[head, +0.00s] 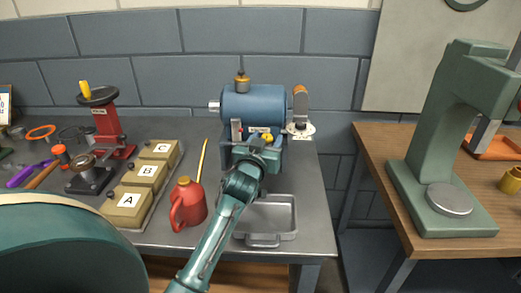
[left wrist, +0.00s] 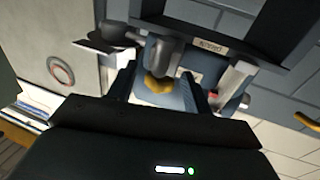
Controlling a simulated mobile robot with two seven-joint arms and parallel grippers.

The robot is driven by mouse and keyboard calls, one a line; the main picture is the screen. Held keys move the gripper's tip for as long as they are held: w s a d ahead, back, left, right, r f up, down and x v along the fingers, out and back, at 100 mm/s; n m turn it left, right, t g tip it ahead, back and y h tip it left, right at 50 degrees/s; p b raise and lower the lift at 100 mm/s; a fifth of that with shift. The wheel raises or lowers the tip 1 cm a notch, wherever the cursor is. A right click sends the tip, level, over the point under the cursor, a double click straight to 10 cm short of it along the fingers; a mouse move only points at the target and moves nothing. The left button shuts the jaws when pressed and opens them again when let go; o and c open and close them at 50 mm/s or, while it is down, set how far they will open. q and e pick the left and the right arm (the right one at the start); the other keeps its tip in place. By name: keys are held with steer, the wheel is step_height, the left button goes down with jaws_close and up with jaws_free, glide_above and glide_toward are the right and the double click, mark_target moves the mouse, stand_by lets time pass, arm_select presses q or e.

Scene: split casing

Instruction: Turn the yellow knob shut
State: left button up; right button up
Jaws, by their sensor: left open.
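The yellow knob (head: 267,138) is on the front of the blue machine (head: 254,105), low on its body. It also shows in the left wrist view (left wrist: 157,84). My left gripper (head: 259,155) reaches up to the front of the machine, just below the knob. In the left wrist view its two dark fingers stand apart, with the yellow knob showing in the gap between them. No contact with the knob is visible, and I cannot tell how deep it sits between the fingers. My right gripper is in neither view.
A grey tray (head: 285,208) lies below the machine, and a red oil can (head: 187,203) stands left of my arm. Boxes A (head: 126,208), B and C stand further left. A green press (head: 428,150) stands on the wooden table at right.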

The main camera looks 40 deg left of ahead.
arm_select(q)
steer(key=b+v, duration=0.1)
steer(key=v, duration=1.1)
steer(key=shift+s, duration=0.3)
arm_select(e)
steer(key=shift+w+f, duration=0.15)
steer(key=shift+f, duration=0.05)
arm_select(q)
steer(key=shift+d, duration=0.1)
